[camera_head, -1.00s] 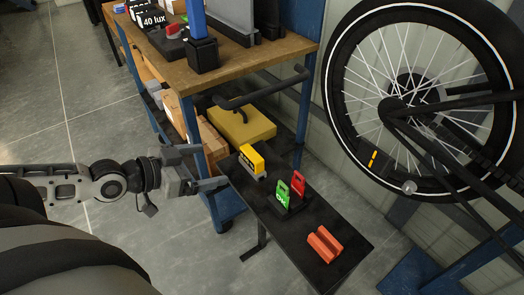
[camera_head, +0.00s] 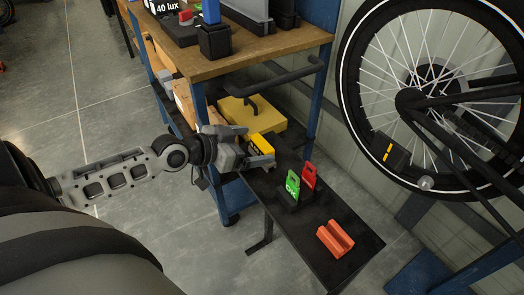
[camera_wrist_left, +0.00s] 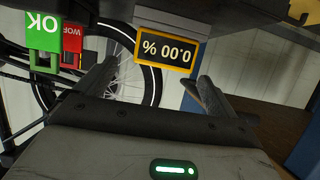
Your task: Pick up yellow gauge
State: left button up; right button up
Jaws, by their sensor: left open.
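In the left wrist view the gauge (camera_wrist_left: 167,50) shows a yellow frame around a dark display reading 0.00 %, upside down. My left gripper (camera_head: 256,147) is open at the gauge, with one finger on either side of it in the head view. In the wrist view the fingers (camera_wrist_left: 152,84) are spread, with the gauge ahead between them and a visible gap. The gauge's lower part is partly hidden by the gripper. My right gripper is not in view.
A green OK tag (camera_head: 292,184) and a red tag (camera_head: 309,176) stand in a black holder beyond the gauge. An orange block (camera_head: 335,239) lies farther along the shelf. A wooden-topped workbench (camera_head: 255,57), a yellow case (camera_head: 272,115) and a bicycle wheel (camera_head: 350,90) are close by.

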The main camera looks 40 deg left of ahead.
aim_at(267, 143)
pick_arm(q)
jog(key=shift+f+b+x, duration=0.15)
jog(key=shift+b+x, duration=0.05)
jog(key=shift+x, duration=1.3)
jog(key=shift+f+b+x, duration=0.15)
jog(key=shift+x, duration=1.35)
jog(key=shift+s+a, duration=0.1)
jog(key=shift+a, duration=0.05)
jog(key=c, duration=1.1)
